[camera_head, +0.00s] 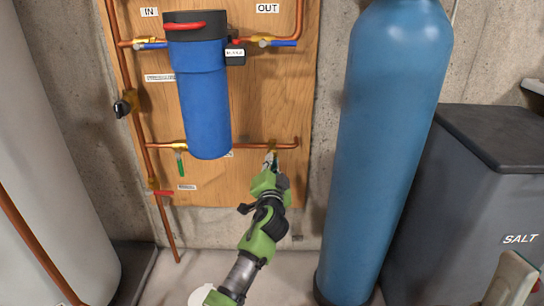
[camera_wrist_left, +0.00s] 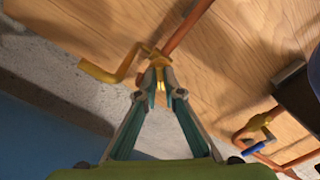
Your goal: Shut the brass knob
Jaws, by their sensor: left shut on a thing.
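A small brass tap (camera_head: 272,152) sits at the right end of the lower copper pipe, on the wooden panel. In the left wrist view its brass body (camera_wrist_left: 152,52) and a bent yellow spout (camera_wrist_left: 104,73) show clearly. The brass knob (camera_wrist_left: 160,82) shows between the fingers. My left gripper (camera_head: 270,161) reaches up from below to this tap. In the left wrist view its two fingers (camera_wrist_left: 160,76) close together at the tips on the knob. The fingertips hide part of the knob.
A blue filter housing (camera_head: 205,100) hangs left of the tap. Other valves have blue (camera_head: 284,43), green (camera_head: 180,167) and red (camera_head: 163,193) handles. A tall blue tank (camera_head: 383,140) stands close on the right, beside a grey salt bin (camera_head: 460,210). A white tank (camera_head: 45,190) stands left.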

